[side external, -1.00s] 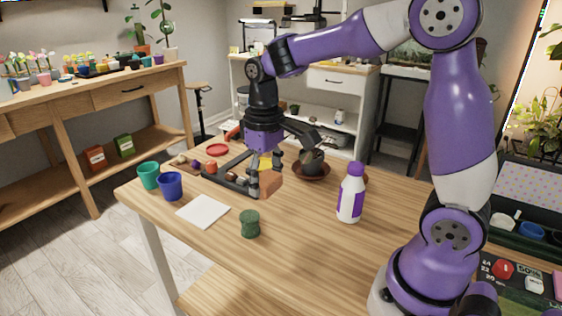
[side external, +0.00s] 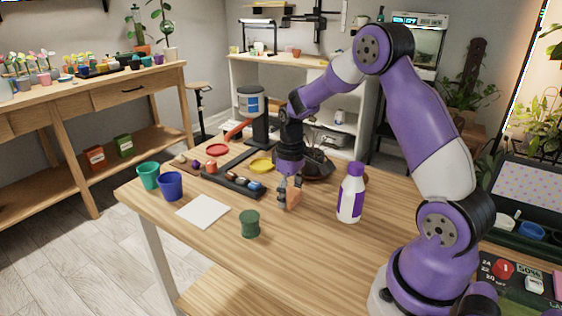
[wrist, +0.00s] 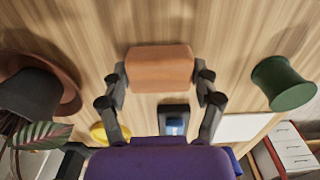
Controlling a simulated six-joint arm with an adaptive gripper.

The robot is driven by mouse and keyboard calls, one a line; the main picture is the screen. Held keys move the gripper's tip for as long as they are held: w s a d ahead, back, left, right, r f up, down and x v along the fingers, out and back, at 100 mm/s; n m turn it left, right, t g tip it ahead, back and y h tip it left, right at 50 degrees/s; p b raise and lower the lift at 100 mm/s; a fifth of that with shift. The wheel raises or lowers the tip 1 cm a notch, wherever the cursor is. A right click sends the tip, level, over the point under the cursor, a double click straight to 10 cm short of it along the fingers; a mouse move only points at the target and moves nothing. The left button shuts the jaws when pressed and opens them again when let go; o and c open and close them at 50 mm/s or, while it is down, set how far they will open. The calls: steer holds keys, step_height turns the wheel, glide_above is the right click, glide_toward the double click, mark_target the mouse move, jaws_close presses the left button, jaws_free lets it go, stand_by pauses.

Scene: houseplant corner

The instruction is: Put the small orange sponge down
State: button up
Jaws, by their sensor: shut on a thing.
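The small orange sponge (wrist: 160,68) is held between the two fingers of my gripper (wrist: 162,85) in the wrist view. In the side view my gripper (side external: 289,190) points down over the wooden table (side external: 300,245), and the sponge (side external: 285,200) shows partly behind the fingers. The gripper is shut on it. I cannot tell whether the sponge touches the table or hangs just above it.
A purple-and-white bottle (side external: 350,195) stands right of my gripper. A dark green spool-like thing (side external: 249,224) and a white square (side external: 203,211) are in front. A dark tray of stones (side external: 232,181) and a yellow saucer (side external: 261,165) lie left. A dark pot (side external: 318,163) is behind.

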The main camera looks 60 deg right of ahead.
mark_target(290, 193)
steer(key=shift+f, duration=0.15)
steer(key=o, duration=0.9)
step_height(290, 193, up, 12)
steer(key=s+a+r+t, duration=0.1)
steer(key=s+a+t, duration=0.1)
steer(key=s+a, duration=0.2)
steer(key=s+a+r+t, duration=0.1)
steer(key=s+a+r, duration=0.1)
steer(key=a, duration=0.3)
steer(key=s+a+r+t, duration=0.2)
steer(key=s+a, duration=0.3)
steer(key=shift+s+t, duration=0.3)
